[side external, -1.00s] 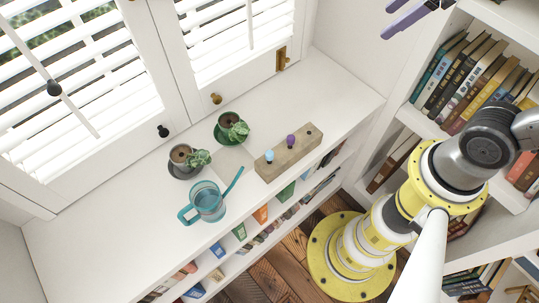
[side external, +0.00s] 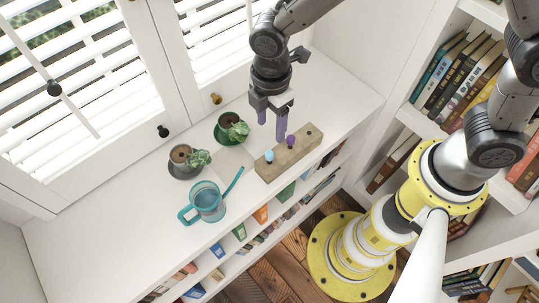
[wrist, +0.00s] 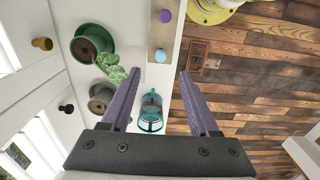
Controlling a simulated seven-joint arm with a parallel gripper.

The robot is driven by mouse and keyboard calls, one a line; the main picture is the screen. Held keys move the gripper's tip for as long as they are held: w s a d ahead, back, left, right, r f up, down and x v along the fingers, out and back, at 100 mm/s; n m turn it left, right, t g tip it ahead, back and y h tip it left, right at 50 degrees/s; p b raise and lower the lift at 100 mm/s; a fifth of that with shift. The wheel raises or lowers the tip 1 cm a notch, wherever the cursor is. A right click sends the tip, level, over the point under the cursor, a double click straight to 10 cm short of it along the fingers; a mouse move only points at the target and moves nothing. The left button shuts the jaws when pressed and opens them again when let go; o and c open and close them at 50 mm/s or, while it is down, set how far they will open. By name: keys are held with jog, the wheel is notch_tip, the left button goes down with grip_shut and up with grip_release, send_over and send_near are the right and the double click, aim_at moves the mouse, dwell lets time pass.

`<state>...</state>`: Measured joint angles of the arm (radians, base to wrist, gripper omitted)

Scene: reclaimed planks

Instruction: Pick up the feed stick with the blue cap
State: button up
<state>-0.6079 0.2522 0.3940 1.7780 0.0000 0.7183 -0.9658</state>
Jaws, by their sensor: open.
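A wooden block (side external: 300,153) lies on the white counter. The feed stick with the blue cap (side external: 269,155) stands in its left part, and only its round pale-blue top shows clearly. A purple cap (side external: 290,141) stands in the block to its right. My gripper (side external: 271,123) is open and empty, pointing down above the block's back side, above the caps. In the wrist view, the blue cap (wrist: 160,56) shows just beyond and between the fingertips of my gripper (wrist: 164,74). The purple cap (wrist: 165,16) shows farther up on the block (wrist: 164,35).
A teal watering can (side external: 207,203) stands left of the block, its spout toward it. Two potted plants, one in a green pot (side external: 226,133) and one in a dark pot (side external: 179,167), stand behind. Shutters (side external: 90,70) line the back. The counter's left is clear.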

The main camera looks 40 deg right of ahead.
aim_at(269, 153)
notch_tip(269, 153, down, 6)
jog(key=shift+f, duration=0.1)
jog(key=shift+s+a+f, duration=0.1)
jog(key=shift+a+f, duration=0.05)
jog(key=shift+f, duration=1.2)
jog(key=shift+a+f, duration=0.15)
jog(key=shift+f, duration=1.2)
grip_shut()
